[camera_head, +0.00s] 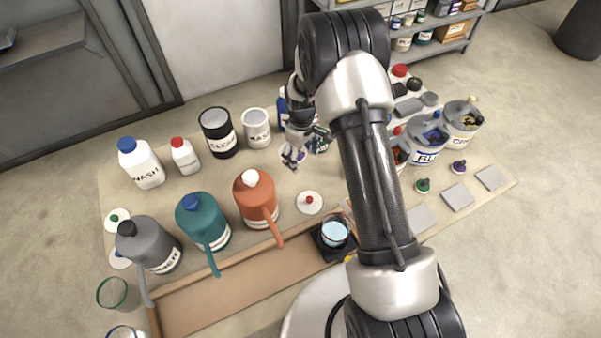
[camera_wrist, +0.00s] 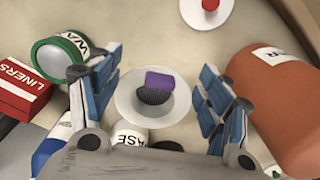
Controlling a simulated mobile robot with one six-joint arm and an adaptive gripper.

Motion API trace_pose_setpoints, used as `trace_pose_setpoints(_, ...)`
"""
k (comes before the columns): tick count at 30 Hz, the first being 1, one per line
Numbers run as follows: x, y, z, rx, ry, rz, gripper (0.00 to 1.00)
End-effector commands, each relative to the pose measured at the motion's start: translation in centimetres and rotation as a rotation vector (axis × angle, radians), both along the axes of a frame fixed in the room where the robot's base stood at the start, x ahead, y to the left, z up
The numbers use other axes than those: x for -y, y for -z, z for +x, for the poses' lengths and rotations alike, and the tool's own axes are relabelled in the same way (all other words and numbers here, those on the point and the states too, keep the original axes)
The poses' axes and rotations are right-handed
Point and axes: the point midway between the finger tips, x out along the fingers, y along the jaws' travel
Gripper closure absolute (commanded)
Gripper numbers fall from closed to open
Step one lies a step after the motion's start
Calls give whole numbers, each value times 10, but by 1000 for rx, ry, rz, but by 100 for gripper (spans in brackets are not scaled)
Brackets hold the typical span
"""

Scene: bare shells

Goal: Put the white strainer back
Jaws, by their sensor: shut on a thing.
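My gripper shows in the wrist view (camera_wrist: 155,88) with a blue finger on each side. It is shut on the white strainer (camera_wrist: 128,108), a round white rim with a dark middle, which sits between the fingertips. A purple patch (camera_wrist: 160,78) shows over its dark middle. In the head view my gripper (camera_head: 294,156) is above the back middle of the table, behind the orange jug, and the strainer is small and hard to make out there.
An orange jug (camera_head: 256,198), a teal jug (camera_head: 203,222) and a grey jug (camera_head: 148,245) stand along the front left. A white lid with a red knob (camera_head: 309,202) lies nearby. A beaker (camera_head: 335,233) stands on a black base. Labelled grey containers (camera_head: 428,142) crowd the right.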

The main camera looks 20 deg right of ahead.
Motion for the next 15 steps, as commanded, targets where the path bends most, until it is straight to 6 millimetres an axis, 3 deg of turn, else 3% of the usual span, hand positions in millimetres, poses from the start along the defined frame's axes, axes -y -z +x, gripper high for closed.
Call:
trace_pose_setpoints(1,0,16,-1,-4,0,0,48)
trace_pose_setpoints(4,0,35,-1,-3,0,1,48)
trace_pose_setpoints(15,0,70,-1,-2,0,0,48)
